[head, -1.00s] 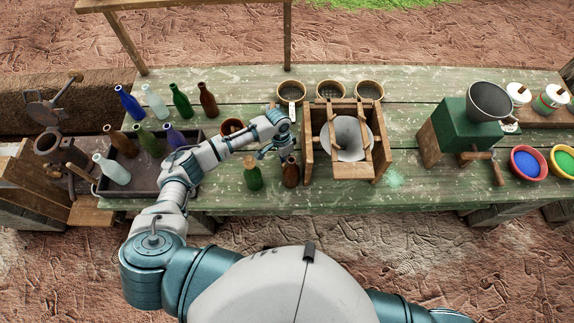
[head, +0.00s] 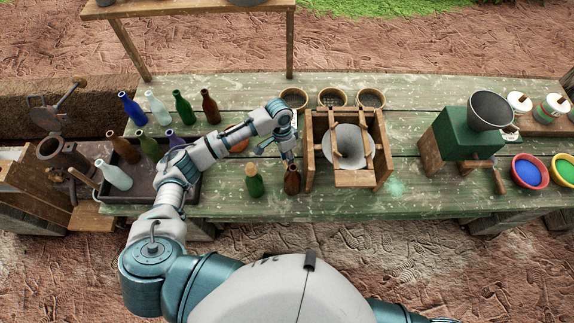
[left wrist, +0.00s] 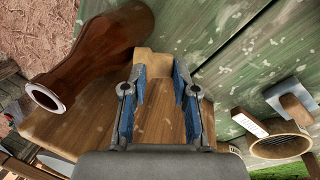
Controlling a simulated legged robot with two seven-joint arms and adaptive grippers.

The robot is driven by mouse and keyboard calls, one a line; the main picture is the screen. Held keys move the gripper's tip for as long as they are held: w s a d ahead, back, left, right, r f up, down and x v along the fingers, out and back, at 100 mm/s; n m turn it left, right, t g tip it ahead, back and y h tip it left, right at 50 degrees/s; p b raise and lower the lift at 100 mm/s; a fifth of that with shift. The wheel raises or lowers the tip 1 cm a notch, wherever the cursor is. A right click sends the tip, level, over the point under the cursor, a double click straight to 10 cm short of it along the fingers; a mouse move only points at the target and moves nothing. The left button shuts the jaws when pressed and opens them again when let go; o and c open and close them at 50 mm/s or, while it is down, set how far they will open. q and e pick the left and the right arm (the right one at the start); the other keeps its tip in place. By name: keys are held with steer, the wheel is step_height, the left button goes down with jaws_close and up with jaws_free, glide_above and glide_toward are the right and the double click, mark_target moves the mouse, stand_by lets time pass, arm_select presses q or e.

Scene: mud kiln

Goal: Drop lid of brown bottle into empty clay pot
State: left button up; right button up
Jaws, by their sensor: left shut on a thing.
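The brown bottle (head: 292,181) stands at the table's front, left of the funnel stand. In the left wrist view the brown bottle (left wrist: 100,50) shows an uncovered mouth, beside the fingers. My left gripper (head: 290,158) is just above and behind the bottle, apart from its mouth in the wrist view. Its fingers (left wrist: 160,85) are shut on a small tan piece (left wrist: 154,63), seemingly the lid, hard to tell from the wood behind. A reddish clay pot (head: 239,146) is partly hidden behind my left forearm; its inside cannot be seen. My right gripper is out of view.
A green bottle (head: 254,183) stands left of the brown one. The wooden funnel stand (head: 312,150) is close on the right. A dark tray (head: 150,197) with bottles lies left. Several sieves (head: 332,97) line the back. Bare table lies right of the stand.

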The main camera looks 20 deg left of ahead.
arm_select(q)
steer(key=s+d+v, duration=0.1)
steer(key=v, duration=0.9)
steer(key=shift+s+d+r, duration=0.15)
steer(key=shift+s+d, duration=0.05)
steer(key=shift+d, duration=0.1)
